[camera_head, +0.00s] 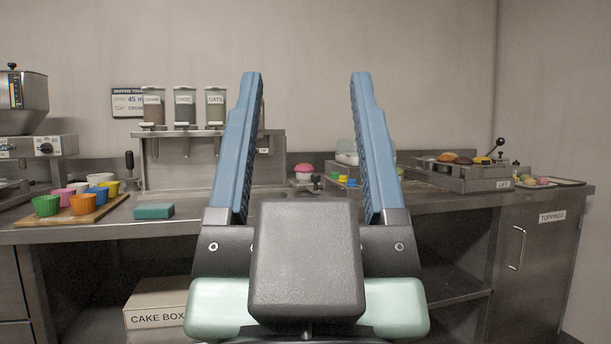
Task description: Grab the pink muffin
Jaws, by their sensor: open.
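A pink muffin (304,169) sits on a small metal stand toward the back of the steel counter, near the middle of the view. My gripper (306,80) is in front of the counter with its two blue fingers raised and spread wide apart. It is open and nothing is between the fingers. The muffin shows in the gap between them, farther off and apart from both. Its lower part is hard to make out at this size.
Colored cups on a wooden board (112,203) and a teal block (154,211) are at left. Small colored cups (342,179) lie right of the muffin. A steel tray unit (462,180) with muffins and a lever stands at right. A dispenser rack (160,175) is behind.

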